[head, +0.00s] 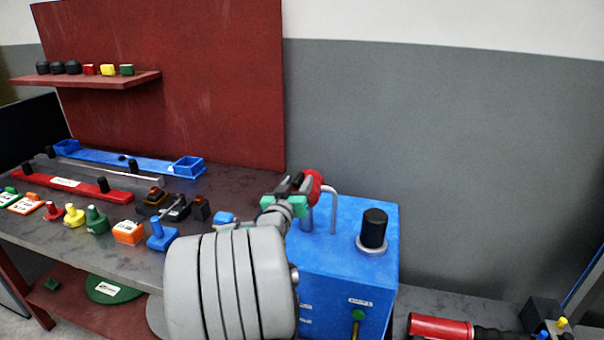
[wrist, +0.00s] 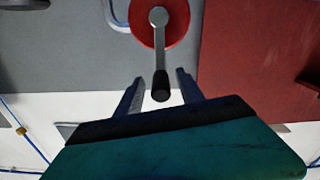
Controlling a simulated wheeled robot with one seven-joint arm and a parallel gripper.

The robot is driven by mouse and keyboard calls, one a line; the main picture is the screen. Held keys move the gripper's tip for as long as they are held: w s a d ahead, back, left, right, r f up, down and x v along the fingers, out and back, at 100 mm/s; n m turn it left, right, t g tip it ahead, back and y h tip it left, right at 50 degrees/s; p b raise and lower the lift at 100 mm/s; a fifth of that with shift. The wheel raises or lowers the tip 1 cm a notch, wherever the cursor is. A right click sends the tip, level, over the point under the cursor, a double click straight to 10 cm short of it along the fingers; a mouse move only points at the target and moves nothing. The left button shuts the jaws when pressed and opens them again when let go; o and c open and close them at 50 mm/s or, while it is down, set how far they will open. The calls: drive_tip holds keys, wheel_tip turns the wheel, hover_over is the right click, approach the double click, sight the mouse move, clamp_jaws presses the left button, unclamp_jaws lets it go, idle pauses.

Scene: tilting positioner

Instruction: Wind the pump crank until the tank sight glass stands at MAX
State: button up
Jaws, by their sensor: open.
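The pump crank shows in the wrist view as a red disc (wrist: 178,28) with a grey crank arm (wrist: 160,55) ending in a black knob (wrist: 161,88). My gripper (wrist: 159,78) is open, with one finger on each side of the knob; I cannot tell whether either finger touches it. In the head view my gripper (head: 300,184) is beside the red disc (head: 314,183) at the upper left of a blue box (head: 345,250), and my arm hides part of this box. I cannot make out a sight glass or a MAX mark in either view.
A bench (head: 228,180) with several coloured parts is at left. A red-bodied tool (head: 440,327) lies at lower right.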

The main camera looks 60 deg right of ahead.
drive_tip(key=d, duration=0.3)
drive_tip(key=d+p, duration=0.1)
drive_tip(key=shift+w+d, duration=0.25)
drive_tip(key=shift+w, duration=0.1)
drive_tip(key=shift+c, duration=0.5)
clamp_jaws()
idle(0.5)
